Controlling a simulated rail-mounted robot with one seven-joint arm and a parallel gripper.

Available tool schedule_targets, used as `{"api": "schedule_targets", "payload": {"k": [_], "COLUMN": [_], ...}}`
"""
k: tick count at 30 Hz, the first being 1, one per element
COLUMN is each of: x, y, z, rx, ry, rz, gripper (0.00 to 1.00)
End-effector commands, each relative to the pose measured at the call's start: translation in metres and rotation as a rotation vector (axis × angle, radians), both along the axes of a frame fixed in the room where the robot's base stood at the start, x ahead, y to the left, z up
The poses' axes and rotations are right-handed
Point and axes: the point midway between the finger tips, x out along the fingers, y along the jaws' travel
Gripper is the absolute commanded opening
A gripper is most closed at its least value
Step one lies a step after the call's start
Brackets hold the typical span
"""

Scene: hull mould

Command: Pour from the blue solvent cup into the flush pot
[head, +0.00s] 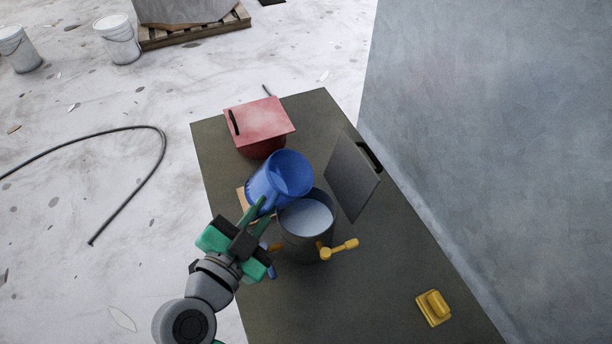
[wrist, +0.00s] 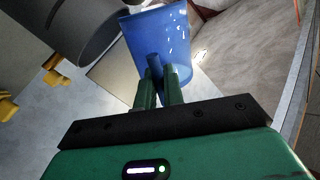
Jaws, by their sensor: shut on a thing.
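The blue cup (head: 263,187) is off the table, tilted with its mouth toward the right of the head view. My gripper (head: 257,209) is shut on its handle; in the wrist view the fingers (wrist: 159,88) close on a blue handle below the cup wall (wrist: 160,42). The open dark grey pot, which looks like the flush pot (head: 305,243), stands just below and right of the cup, with a pale surface inside and yellow handles. Its wall shows at the upper left of the wrist view (wrist: 85,30). I cannot see the cup's contents or any stream.
A red pot with a red lid (head: 258,120) stands behind the cup. A grey panel with a black handle (head: 350,178) stands tilted right of the grey pot. A yellow block (head: 434,308) lies at the table's (head: 375,285) front right. A large grey wall (head: 490,130) borders the right.

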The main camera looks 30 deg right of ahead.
Motion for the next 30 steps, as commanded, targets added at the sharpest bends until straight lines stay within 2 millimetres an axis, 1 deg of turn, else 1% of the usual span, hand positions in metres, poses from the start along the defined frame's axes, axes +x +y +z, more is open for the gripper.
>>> {"api": "schedule_targets", "payload": {"k": [1, 2, 5, 8, 11, 15, 17, 21, 30], "x": [-0.001, -0.001, -0.002, -0.001, -0.001, -0.001, -0.001, -0.001, -0.001], "y": [-0.001, -0.001, -0.001, -0.001, -0.001, -0.001, -0.001, -0.001, -0.001], "z": [0.018, 0.017, 0.004, 0.003, 0.010, 0.030, 0.035, 0.036, 0.035], "rx": [-0.042, -0.066, -0.096, -0.093, -0.125, -0.285, -0.342, -0.403, -0.403], "ry": [0.049, 0.076, 0.104, 0.100, 0.132, 0.297, 0.356, 0.420, 0.419], "rz": [0.001, 0.001, 0.001, 0.001, 0.000, 0.001, 0.002, 0.000, 0.000], "gripper": [0.00, 0.00, 0.00, 0.00, 0.00, 0.00, 0.00, 0.00, 0.00]}}
